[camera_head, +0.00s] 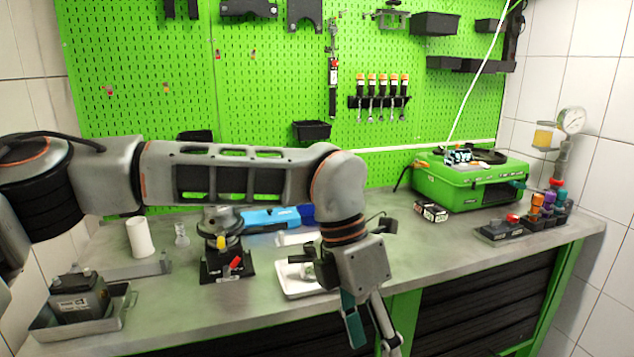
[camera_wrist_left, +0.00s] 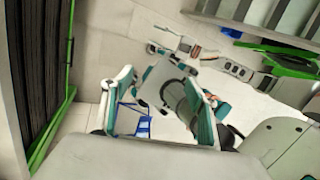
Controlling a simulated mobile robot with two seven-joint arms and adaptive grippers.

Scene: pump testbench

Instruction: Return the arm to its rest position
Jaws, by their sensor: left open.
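My left arm (camera_head: 240,175) reaches across the front of the bench in the head view. Its gripper (camera_head: 374,342) hangs pointing down in front of the bench's front edge, with the fingertips near the bottom of the picture. The two fingers stand apart with nothing between them. In the left wrist view the open fingers (camera_wrist_left: 160,112) show above the floor, with grey and teal parts behind them that I cannot identify for sure. My right gripper cannot be made out.
The workbench (camera_head: 450,265) carries a pump part on a black stand (camera_head: 226,262), a white tray (camera_head: 296,290), a metal tray (camera_head: 112,318), a white cylinder (camera_head: 140,238) and a green case (camera_head: 470,185). A green pegboard (camera_head: 270,90) stands behind. The bench's right front is clear.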

